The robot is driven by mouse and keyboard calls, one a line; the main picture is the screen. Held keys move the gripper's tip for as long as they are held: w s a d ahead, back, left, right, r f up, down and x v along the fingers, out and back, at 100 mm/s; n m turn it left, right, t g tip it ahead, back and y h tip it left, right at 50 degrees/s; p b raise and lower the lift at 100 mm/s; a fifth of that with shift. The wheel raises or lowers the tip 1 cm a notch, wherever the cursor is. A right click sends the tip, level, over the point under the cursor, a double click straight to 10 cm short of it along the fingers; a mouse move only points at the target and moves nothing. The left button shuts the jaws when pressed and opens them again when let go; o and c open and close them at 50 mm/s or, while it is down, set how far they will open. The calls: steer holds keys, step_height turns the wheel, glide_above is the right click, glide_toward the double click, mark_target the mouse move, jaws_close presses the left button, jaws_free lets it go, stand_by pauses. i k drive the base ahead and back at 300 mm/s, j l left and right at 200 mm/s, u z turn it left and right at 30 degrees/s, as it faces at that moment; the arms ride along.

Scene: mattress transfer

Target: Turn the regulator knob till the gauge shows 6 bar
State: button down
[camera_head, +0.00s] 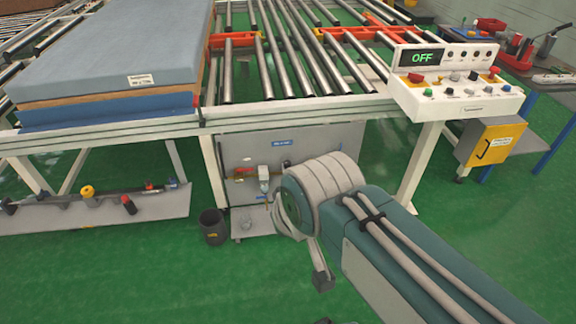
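A grey panel (318,137) with a blue label stands under the roller table. On it is a small air unit (264,175) with a pale bowl, brass-coloured fittings and a red part (242,171) to its left. The regulator knob and the gauge are too small to tell apart, and no pressure reading is legible. My arm covers the panel's lower right. A dark finger-like piece (322,281), seemingly part of my gripper, shows below the arm, well apart from the air unit. The rest of the gripper is hidden, so its opening cannot be told.
A roller table (300,112) spans the back, with a mattress stack (110,65) on its left. A control box (455,85) reads OFF. A low shelf (95,212) with several small parts is at left. A dark bin (213,227) stands on the floor. Green floor in front is clear.

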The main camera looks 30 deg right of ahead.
mark_target(287, 164)
steer(key=i+l, duration=0.25)
steer(key=i, duration=0.15)
steer(key=i+l+z, duration=0.1)
steer(key=i+l, duration=0.15)
steer(key=i, duration=0.15)
steer(key=i+l, duration=0.2)
steer(key=i, duration=0.2)
steer(key=i+l+z, duration=0.15)
steer(key=i, duration=0.25)
steer(key=l, duration=0.1)
